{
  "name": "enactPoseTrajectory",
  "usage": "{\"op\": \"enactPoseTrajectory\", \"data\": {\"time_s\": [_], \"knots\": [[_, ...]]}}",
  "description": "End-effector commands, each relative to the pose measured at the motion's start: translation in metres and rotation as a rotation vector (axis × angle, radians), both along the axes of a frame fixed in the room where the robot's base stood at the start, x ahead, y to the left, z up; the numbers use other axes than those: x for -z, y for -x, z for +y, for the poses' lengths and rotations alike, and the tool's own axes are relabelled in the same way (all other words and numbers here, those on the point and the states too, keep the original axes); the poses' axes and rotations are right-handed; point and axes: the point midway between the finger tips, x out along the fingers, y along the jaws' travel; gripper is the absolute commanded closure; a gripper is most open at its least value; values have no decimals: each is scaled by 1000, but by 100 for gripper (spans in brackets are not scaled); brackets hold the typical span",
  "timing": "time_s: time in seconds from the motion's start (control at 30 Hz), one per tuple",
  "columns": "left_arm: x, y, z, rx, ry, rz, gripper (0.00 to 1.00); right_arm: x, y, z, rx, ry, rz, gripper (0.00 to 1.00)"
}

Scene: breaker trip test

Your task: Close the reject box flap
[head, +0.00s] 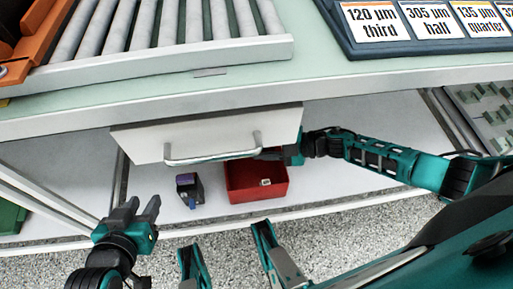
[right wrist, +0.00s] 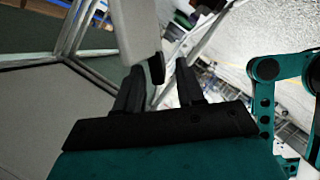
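A red open-topped box (head: 240,193) stands on the lower shelf, with a small pale item inside. I cannot make out a separate flap on it; its back part is hidden under the drawer (head: 222,136), which is white with a metal bar handle. My right gripper (head: 268,154) is at the drawer's lower right, above the red box, its fingers partly hidden. In the right wrist view its fingers (right wrist: 160,80) are apart, with a pale panel (right wrist: 138,30) with a dark end reaching between them; contact is unclear. My left gripper (head: 144,207) is open and empty, left of the box.
A dark item with a purple top (head: 189,188) stands on the shelf left of the red box. The bench top (head: 300,80) overhangs the drawer and carries a roller conveyor (head: 160,40) and a label board (head: 420,45). Shelf to the left is mostly clear.

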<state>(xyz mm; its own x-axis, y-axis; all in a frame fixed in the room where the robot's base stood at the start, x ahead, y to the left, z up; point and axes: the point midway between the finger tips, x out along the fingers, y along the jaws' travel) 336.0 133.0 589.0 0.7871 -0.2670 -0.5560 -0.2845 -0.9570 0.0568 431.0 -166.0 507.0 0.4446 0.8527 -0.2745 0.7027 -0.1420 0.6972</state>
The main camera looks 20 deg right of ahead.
Motion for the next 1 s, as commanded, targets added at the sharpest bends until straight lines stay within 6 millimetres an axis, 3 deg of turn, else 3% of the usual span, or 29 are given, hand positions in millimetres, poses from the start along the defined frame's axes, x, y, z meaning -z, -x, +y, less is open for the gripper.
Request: {"op": "enactPoseTrajectory", "data": {"time_s": [0.2,0.5,0.9,1.0], "knots": [[0,-2,-2,3,6,-5,61,5,-8,15,0,1,1,62],[-1,-3,-3,1,8,-6,61,5,-8,16,0,1,1,63],[-1,-3,-2,-1,8,-7,61,5,-8,15,0,1,1,100],[0,-3,-2,-1,8,-6,61,5,-8,15,0,1,1,100]]}}
